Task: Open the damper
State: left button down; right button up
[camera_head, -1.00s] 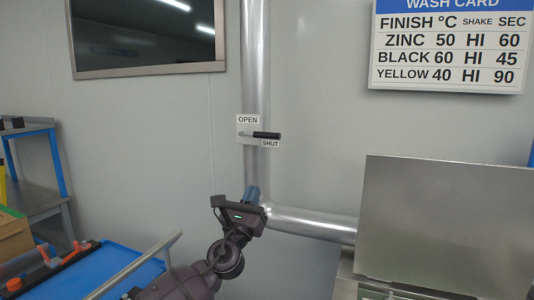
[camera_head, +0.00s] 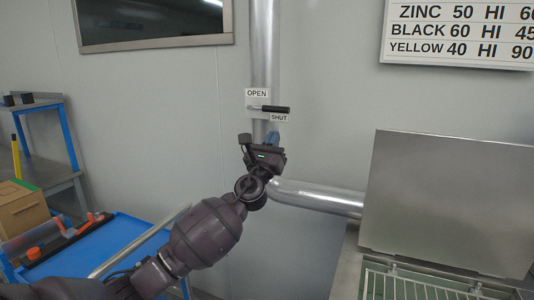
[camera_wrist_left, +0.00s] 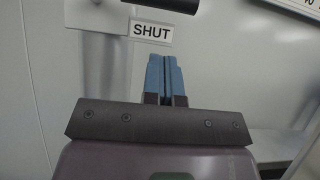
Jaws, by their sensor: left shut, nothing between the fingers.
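The damper handle (camera_head: 270,109) is a dark lever on the vertical metal duct (camera_head: 265,50). It points to the right, level with the plates, just above the SHUT label (camera_head: 279,118). The OPEN label (camera_head: 257,93) is above and to its left. My left gripper (camera_head: 272,137) is below the handle, apart from it. In the left wrist view its blue fingers (camera_wrist_left: 166,76) are shut with nothing between them. They point up towards the SHUT label (camera_wrist_left: 151,31), and part of the dark handle (camera_wrist_left: 168,4) shows at the top edge. My right gripper is not in view.
The duct bends right into a horizontal pipe (camera_head: 318,198) behind my left arm. A large metal panel (camera_head: 450,200) stands at the right above a wire rack (camera_head: 410,285). A blue cart (camera_head: 125,232) with tools is at lower left. The wall around the handle is clear.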

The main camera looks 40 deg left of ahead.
aim_at(269, 108)
pick_arm(q)
jog(key=r, duration=0.2)
jog(key=w+r+p, duration=0.1)
jog(key=r, duration=0.1)
jog(key=shift+w+a+r, duration=0.15)
jog(key=shift+w, duration=0.05)
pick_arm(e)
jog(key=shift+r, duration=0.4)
pick_arm(q)
jog(key=shift+w+n, duration=0.15)
jog(key=shift+n, duration=0.15)
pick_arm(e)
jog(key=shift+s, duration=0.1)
pick_arm(q)
jog(key=shift+r+n+y, duration=0.4)
jog(key=shift+n+y, duration=0.3)
jog(key=shift+y, duration=0.1)
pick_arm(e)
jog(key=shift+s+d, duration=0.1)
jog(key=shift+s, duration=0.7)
